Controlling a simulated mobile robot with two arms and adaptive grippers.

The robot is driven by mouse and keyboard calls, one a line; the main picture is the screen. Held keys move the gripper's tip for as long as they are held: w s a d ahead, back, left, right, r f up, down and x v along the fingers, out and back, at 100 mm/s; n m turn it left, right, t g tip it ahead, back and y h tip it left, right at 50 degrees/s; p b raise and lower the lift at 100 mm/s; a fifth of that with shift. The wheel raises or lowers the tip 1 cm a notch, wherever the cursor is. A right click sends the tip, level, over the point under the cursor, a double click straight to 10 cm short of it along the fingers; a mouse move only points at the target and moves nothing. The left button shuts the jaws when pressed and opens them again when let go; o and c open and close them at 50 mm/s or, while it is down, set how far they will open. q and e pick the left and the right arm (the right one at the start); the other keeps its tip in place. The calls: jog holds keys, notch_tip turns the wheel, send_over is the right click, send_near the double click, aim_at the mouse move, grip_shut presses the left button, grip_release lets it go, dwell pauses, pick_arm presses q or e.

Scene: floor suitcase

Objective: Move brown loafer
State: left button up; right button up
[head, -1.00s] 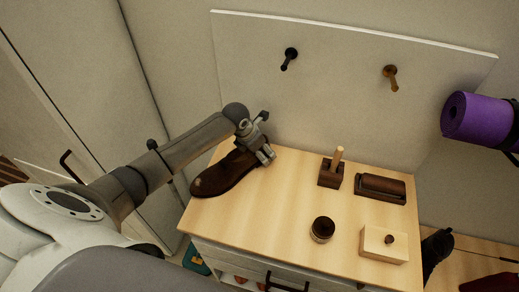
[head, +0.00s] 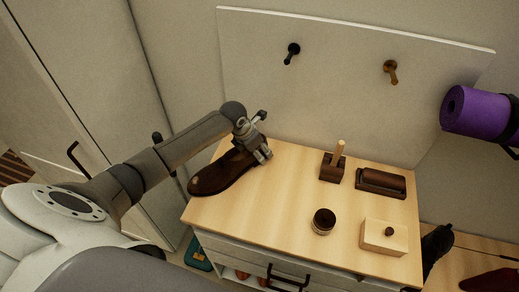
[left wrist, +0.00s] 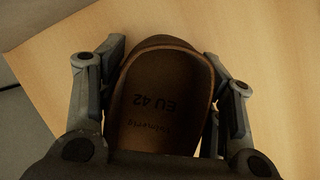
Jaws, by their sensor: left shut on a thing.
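The brown loafer (head: 218,172) is on the left part of the wooden cabinet top, its toe toward the front left edge. My left gripper (head: 262,150) is at its heel end and shut on it. In the left wrist view the loafer's insole (left wrist: 163,100) shows the print "EU 42", with one finger on each side of the heel. The midpoint of the left fingers (left wrist: 165,80) lies over the shoe. The head view does not show clearly whether the loafer rests on the top or is slightly lifted. My right gripper is not in view.
On the cabinet top (head: 275,215) are a brush block with an upright handle (head: 333,167), a dark brush (head: 381,183), a round dark jar (head: 323,221) and a wooden box (head: 384,236). A pegboard (head: 350,75) stands behind, and a purple mat (head: 478,112) hangs right. The centre top is clear.

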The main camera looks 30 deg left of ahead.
pick_arm(q)
jog(key=shift+w, duration=0.15)
jog(key=o, duration=1.4)
jog(key=shift+w, duration=0.15)
jog(key=shift+c, duration=0.2)
jog(key=v, duration=1.2)
